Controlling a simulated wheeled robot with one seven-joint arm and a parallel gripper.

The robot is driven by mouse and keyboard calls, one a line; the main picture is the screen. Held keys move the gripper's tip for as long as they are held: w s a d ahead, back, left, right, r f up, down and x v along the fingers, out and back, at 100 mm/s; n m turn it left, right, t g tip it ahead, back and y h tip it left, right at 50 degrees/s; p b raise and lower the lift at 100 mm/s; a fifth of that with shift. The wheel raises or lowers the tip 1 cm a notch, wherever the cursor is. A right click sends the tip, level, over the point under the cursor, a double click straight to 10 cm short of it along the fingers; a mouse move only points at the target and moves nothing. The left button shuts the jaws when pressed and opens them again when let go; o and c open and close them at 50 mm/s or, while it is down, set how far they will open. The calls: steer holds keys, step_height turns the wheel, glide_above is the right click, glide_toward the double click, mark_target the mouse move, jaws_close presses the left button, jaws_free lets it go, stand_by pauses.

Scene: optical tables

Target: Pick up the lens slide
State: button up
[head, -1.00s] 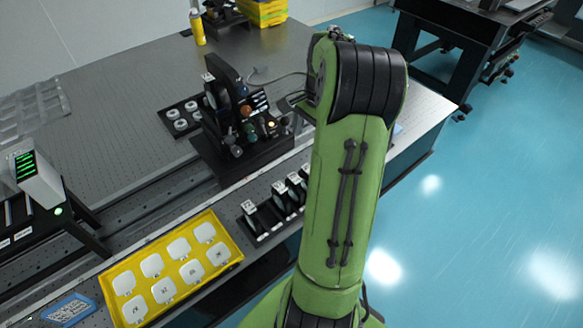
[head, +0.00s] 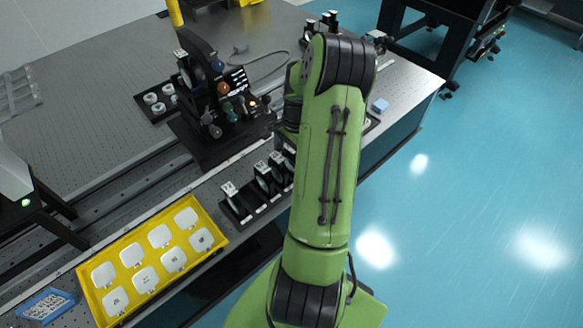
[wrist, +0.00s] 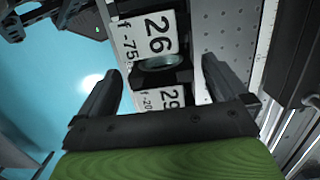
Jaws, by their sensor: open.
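In the wrist view, a lens slide with a white label reading 26 (wrist: 150,35) shows its round lens (wrist: 160,63) in a dark holder, between and beyond my fingertips. A second slide labelled 29 (wrist: 168,100) shows nearer my palm. My gripper (wrist: 160,66) is open, one finger on each side of the slides, with nothing visibly held; its exact height above them is unclear. In the head view, several upright lens slides (head: 229,190) stand in a black rack along the table's front edge; my arm hides the rack's right part and my gripper.
A yellow tray (head: 219,238) with white-lidded boxes lies left of the rack. A black optical assembly (head: 205,95) with knobs stands behind the rack. A light blue block (head: 380,105) sits near the table's right edge. Open blue floor (head: 480,190) lies to the right.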

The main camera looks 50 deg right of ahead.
steer(key=shift+f, duration=0.3)
steer(key=shift+a+r, duration=0.1)
steer(key=shift+c, duration=0.2)
steer(key=c, duration=1.5)
